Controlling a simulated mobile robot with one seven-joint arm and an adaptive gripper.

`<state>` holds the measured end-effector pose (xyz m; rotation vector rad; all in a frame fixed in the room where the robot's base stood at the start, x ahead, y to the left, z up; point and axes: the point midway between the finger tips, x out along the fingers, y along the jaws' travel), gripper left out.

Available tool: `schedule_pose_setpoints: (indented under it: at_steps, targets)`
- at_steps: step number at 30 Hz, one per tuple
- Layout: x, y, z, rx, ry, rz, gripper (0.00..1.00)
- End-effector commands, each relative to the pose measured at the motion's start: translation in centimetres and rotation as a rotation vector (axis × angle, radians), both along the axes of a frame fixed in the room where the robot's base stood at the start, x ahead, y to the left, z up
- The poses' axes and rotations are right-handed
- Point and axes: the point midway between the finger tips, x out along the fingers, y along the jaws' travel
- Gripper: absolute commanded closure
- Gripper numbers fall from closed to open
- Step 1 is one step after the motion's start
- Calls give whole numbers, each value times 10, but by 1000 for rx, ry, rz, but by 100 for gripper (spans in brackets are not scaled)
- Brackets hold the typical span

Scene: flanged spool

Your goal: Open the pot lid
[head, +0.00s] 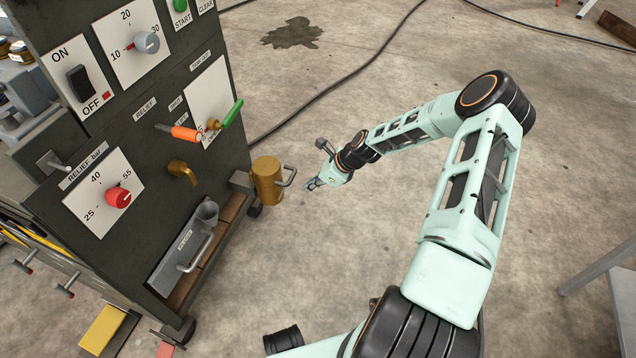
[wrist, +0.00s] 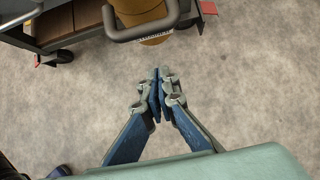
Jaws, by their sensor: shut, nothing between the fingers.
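A brass-coloured cylindrical pot (head: 267,185) stands upright at the lower right side of the dark machine cabinet. Its flat top, where the lid would be, looks covered, but I cannot make out a separate lid edge. A grey loop handle (head: 287,176) sticks out of its right side. In the wrist view the pot (wrist: 140,14) shows at the top edge, partly cut off, with its dark handle (wrist: 140,33) in front. My gripper (head: 308,185) is just right of the handle, apart from it. In the wrist view its fingertips (wrist: 157,73) meet with nothing between them.
The cabinet (head: 150,130) has knobs, a switch, an orange and a green lever, and a brass spout (head: 183,172). A grey tray (head: 182,262) with a handle sits on its low shelf. A black cable (head: 340,80) crosses the concrete floor, which is otherwise clear around my gripper.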

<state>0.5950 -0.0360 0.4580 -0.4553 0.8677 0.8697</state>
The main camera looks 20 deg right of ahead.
Motion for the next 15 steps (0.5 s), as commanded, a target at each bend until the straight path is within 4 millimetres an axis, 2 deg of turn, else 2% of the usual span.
schedule_pose_setpoints:
  at_steps: [1, 2, 3, 6, 15]
  targets:
    - [3, 7, -13, 2, 0, 3, 100]
    - [5, 9, -17, 0, 0, 3, 100]
    - [9, 11, -7, -2, -5, 2, 100]
    - [13, 17, 6, -3, -3, 3, 100]
    - [18, 26, 21, -1, 0, 2, 100]
